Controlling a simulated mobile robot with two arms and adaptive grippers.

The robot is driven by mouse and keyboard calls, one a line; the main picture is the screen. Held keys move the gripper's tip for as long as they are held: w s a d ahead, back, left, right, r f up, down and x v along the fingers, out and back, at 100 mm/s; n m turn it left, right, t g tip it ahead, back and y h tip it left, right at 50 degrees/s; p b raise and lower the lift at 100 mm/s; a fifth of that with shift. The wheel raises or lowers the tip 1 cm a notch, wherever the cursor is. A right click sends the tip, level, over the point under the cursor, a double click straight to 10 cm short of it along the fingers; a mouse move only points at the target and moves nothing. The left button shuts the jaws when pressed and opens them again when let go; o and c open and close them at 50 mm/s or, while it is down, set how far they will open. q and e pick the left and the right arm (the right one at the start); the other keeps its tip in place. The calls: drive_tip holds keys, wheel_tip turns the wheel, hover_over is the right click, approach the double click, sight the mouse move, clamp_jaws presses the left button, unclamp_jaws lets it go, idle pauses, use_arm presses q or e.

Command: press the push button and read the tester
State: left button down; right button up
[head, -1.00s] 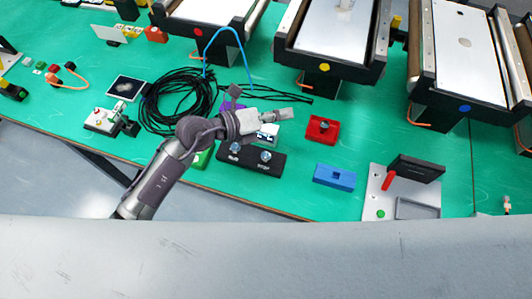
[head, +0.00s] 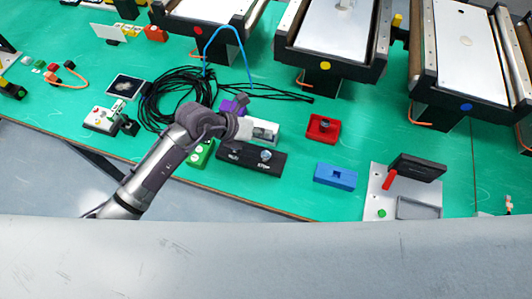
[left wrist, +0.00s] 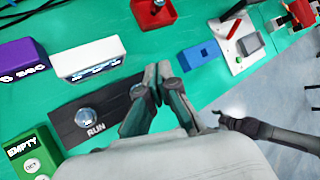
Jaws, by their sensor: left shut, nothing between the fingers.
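My right gripper (left wrist: 228,118) seems to show dimly at the right.
A red box (head: 323,129) and a blue box (head: 335,175) stand to the right. Coiled black cable (head: 175,100) lies behind my arm. Conveyors (head: 327,60) line the back.

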sight(264, 154)
use_arm(q)
wheel_tip(264, 154, down, 7)
drive_tip(key=b, duration=0.5)
drive_tip(key=shift+b, duration=0.4)
drive_tip(key=shift+f, duration=0.5)
idle(0.4)
drive_tip(key=shift+f+b, duration=0.4)
drive_tip(key=shift+f+b, duration=0.3)
drive_tip(key=shift+f, duration=0.15)
idle(0.4)
drive_tip(key=shift+r, duration=0.1)
drive_tip(key=shift+r+p, duration=0.8)
drive_tip(key=shift+p, duration=0.1)
